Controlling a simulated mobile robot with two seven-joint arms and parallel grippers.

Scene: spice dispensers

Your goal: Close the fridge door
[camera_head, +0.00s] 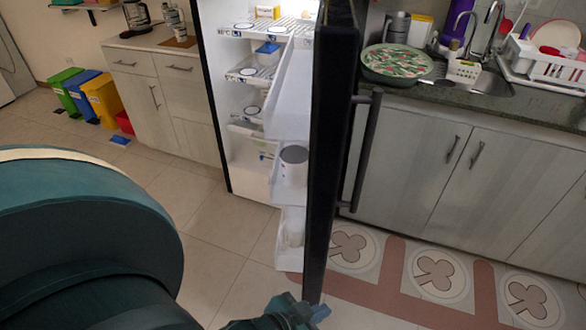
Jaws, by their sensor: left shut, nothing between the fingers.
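The fridge door (333,140) stands wide open and is seen nearly edge-on, with its dark outer side and long vertical handle (364,150) facing right. Its white inner shelves (291,100) face left and hold a few containers. The lit fridge interior (247,130) shows behind it, with several shelves. My left gripper (312,312) is at the bottom of the view, by the lower end of the door. It is shut and empty; I cannot tell whether it touches the door. My right gripper is not in view.
Cabinets with a sink counter (480,100) stand at the right, behind the door. A wooden cabinet (165,90) stands left of the fridge, with coloured bins (100,98) beyond. A patterned mat (436,275) lies on the right floor. Tiled floor (205,215) left of the door is clear.

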